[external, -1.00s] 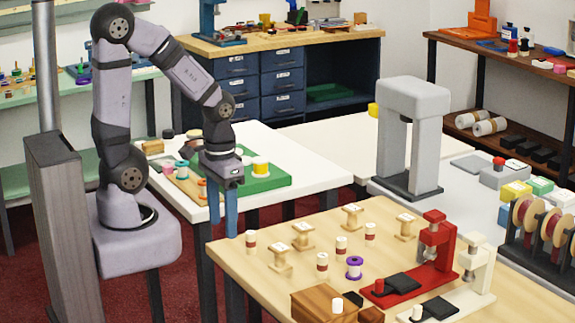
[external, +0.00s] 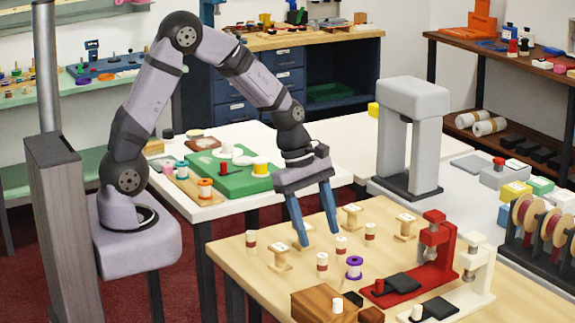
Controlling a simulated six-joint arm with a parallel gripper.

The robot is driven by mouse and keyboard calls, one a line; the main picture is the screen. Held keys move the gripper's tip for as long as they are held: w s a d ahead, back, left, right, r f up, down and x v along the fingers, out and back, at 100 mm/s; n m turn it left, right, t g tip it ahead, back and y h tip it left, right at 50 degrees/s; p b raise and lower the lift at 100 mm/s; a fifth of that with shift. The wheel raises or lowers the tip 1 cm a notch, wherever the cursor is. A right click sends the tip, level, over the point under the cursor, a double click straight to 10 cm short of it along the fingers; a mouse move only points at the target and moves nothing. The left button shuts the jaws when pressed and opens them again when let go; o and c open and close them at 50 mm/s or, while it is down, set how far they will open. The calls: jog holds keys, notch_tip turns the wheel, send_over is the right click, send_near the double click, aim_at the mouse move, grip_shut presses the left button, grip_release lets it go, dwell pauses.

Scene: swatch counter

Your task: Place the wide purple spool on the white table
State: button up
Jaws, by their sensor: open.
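The wide purple spool (external: 354,267), white in the middle with purple rims, stands upright on the light wooden table (external: 232,260). My gripper (external: 320,242) is open, its two blue fingers pointing down over the wooden table, to the left of and behind the purple spool. Nothing shows between the fingers. A white table (external: 200,213) stands at the back left, with a green board (external: 265,183) and several spools on it. Another white table surface (external: 335,140) lies behind the wooden table.
Small red-and-white spools (external: 322,262) and wooden spools (external: 280,257) stand around the purple one. A red press (external: 432,262), a white press (external: 474,270) and a wooden box (external: 325,302) stand close on its right and front. A grey arch-shaped machine (external: 412,130) stands behind.

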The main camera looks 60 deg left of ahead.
aim_at(354, 260)
jog(key=shift+w+d+f+n+h+p, duration=0.15)
jog(key=shift+w+d+f+n, duration=0.85)
jog(key=shift+f, duration=0.35)
jog(key=shift+w+d+f+n+h+p, duration=0.1)
jog(key=shift+w+d+f+n, duration=0.85)
jog(key=shift+f, duration=0.4)
jog(key=shift+w+d+f+n+h+p, duration=0.15)
jog(key=shift+w+d+f+n, duration=0.8)
jog(key=shift+w+f, duration=0.35)
jog(key=shift+s+d, duration=0.1)
jog(key=c, duration=1.2)
jog(key=shift+c, duration=0.2)
notch_tip(354, 260, up, 10)
